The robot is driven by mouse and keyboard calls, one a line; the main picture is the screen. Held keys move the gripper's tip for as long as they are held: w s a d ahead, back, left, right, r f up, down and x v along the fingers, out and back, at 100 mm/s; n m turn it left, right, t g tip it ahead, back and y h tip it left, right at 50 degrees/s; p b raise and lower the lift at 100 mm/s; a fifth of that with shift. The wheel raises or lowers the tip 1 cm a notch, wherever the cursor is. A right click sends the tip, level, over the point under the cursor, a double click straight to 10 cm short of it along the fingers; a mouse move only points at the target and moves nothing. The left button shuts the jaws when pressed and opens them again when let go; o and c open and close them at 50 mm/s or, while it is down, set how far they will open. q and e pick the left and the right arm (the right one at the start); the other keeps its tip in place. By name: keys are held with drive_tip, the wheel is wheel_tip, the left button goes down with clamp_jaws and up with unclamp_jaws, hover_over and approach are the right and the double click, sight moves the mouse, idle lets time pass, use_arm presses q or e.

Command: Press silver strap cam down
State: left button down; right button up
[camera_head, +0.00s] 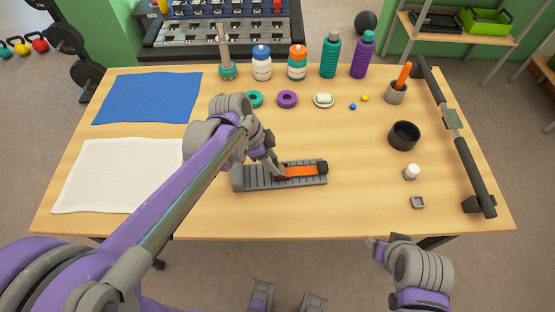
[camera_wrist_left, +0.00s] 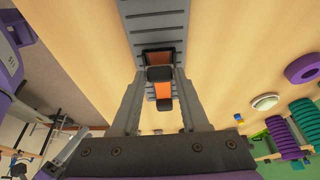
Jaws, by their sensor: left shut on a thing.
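A grey ribbed board (camera_head: 250,183) lies near the front middle of the table, with an orange strap (camera_head: 300,171) along its right half and a dark block at its right end. It also shows in the left wrist view (camera_wrist_left: 155,22), where the strap (camera_wrist_left: 163,92) runs between my fingers. My left gripper (camera_head: 277,172) reaches down onto the board. In the wrist view its fingertips (camera_wrist_left: 160,78) close around a small dark grey block (camera_wrist_left: 159,74), seemingly the strap cam, beside a dark frame. The cam's angle is unclear. My right gripper (camera_head: 374,246) is off the table's front edge; its jaws are unclear.
A white cloth (camera_head: 105,175) and a blue cloth (camera_head: 147,97) lie left. Bottles and rings stand behind. The table just right of the board is clear.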

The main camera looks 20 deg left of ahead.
sight(265, 175)
use_arm(q)
drive_tip(key=h, duration=0.1)
drive_tip(key=a+f+t+h+b, duration=0.1)
drive_tip(key=shift+s+a+f+h+b, duration=0.15)
drive_tip(key=shift+s+a+h+b, duration=0.05)
drive_tip(key=shift+s+h+b, duration=0.1)
drive_tip(key=shift+s+a+f+t+h+b, duration=0.1)
drive_tip(key=shift+a+f+t+h+b, duration=0.15)
drive_tip(key=shift+h+b, duration=0.45)
drive_tip(key=shift+s+a+f+t+h+b, duration=0.1)
drive_tip(key=shift+a+f+t+h+b, duration=0.15)
drive_tip(key=shift+h+b, duration=0.45)
drive_tip(key=shift+c, duration=2.4)
unclamp_jaws()
drive_tip(key=shift+d, duration=0.1)
drive_tip(key=p+v, duration=0.1)
drive_tip(key=v, duration=1)
drive_tip(key=shift+f, duration=0.15)
